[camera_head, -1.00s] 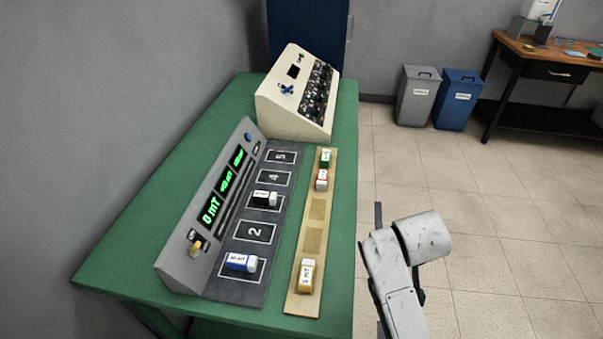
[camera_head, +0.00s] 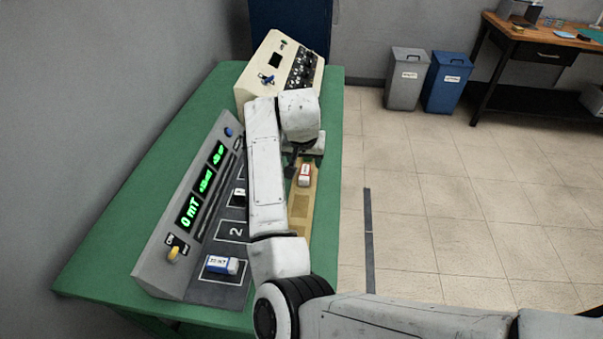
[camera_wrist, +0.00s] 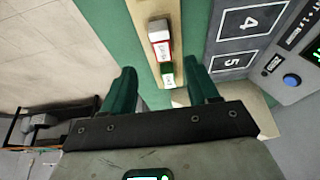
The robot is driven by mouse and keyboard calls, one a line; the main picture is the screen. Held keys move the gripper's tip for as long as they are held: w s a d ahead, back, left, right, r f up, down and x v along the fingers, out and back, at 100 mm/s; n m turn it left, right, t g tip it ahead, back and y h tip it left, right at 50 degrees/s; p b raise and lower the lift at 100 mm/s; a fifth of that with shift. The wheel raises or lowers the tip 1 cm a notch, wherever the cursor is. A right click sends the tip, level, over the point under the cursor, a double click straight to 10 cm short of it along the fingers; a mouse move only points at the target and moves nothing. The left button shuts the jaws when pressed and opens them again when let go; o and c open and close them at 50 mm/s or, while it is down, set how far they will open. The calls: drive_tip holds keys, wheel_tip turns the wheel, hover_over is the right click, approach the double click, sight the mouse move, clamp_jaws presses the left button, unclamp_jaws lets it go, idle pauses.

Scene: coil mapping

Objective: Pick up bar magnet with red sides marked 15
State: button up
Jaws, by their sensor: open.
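The bar magnet with red sides (camera_head: 305,175) lies on the wooden strip (camera_head: 299,226), near its far end. It also shows in the wrist view (camera_wrist: 161,44), with a white label too small to read surely. A green-sided magnet (camera_wrist: 167,73) lies just beside it, closer to my gripper; my arm hides it in the head view. My gripper (camera_wrist: 162,88) is open and empty above the strip's far end. Its two dark green fingers are spread to either side of the strip, with the green magnet nearer their line than the red one.
A grey meter panel (camera_head: 190,205) with numbered squares stands left of the strip. A blue-sided magnet (camera_head: 221,265) and a black one (camera_head: 239,198) lie on it. A cream control box (camera_head: 280,70) stands at the table's far end. The floor to the right is open.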

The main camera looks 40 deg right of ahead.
sight(305, 171)
drive_tip(key=shift+p+x, duration=0.7)
drive_tip(key=shift+x, duration=3.45)
drive_tip(key=shift+w+d+r, duration=0.1)
drive_tip(key=shift+w+r, duration=0.05)
clamp_jaws()
